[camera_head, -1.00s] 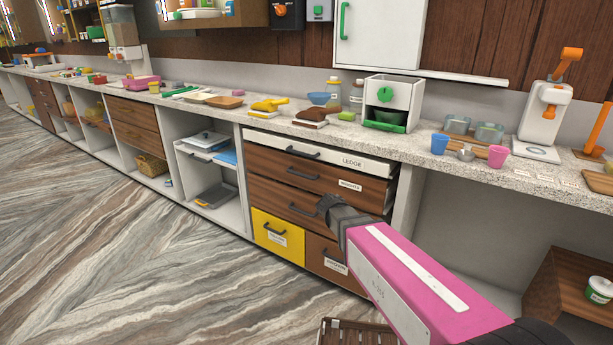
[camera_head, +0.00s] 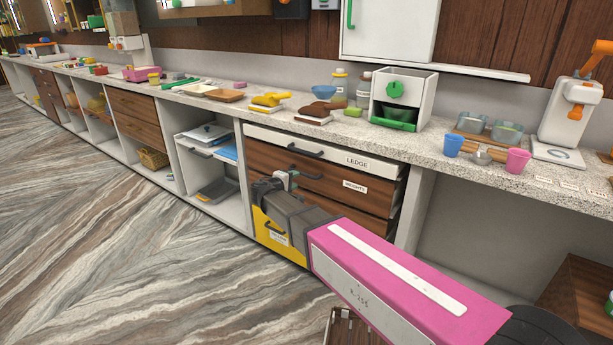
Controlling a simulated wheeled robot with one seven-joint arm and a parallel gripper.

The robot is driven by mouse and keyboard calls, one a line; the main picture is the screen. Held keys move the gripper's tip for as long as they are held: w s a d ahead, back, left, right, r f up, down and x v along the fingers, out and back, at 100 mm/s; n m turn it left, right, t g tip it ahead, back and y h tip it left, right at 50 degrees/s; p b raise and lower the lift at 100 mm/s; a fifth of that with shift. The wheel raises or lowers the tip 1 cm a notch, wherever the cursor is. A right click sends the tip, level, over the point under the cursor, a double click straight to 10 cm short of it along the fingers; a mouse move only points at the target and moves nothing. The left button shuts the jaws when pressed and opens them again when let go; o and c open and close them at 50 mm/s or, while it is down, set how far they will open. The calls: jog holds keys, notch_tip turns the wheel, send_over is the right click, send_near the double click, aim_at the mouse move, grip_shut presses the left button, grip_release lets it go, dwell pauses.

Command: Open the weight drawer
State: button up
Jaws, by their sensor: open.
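The weights drawer (camera_head: 328,184) is a dark wooden front with a white "WEIGHTS" label (camera_head: 354,187) and a dark bar handle (camera_head: 308,174). It is under the white drawer labelled "LEDGE" (camera_head: 357,161) and looks shut. My gripper (camera_head: 280,180) is open in front of the left part of the weights drawer, just left of the handle. I cannot tell whether its fingers touch the drawer or handle. My gripper and arm hide part of the drawers below.
An open shelf bay (camera_head: 207,185) is left of the drawers. The speckled counter (camera_head: 345,133) above holds a white box with a green knob (camera_head: 403,98). Floor in front is clear at left.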

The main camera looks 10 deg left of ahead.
aim_at(305, 175)
jog(key=x, duration=0.8)
jog(key=shift+w+d, duration=0.2)
jog(key=shift+w, duration=0.1)
grip_shut()
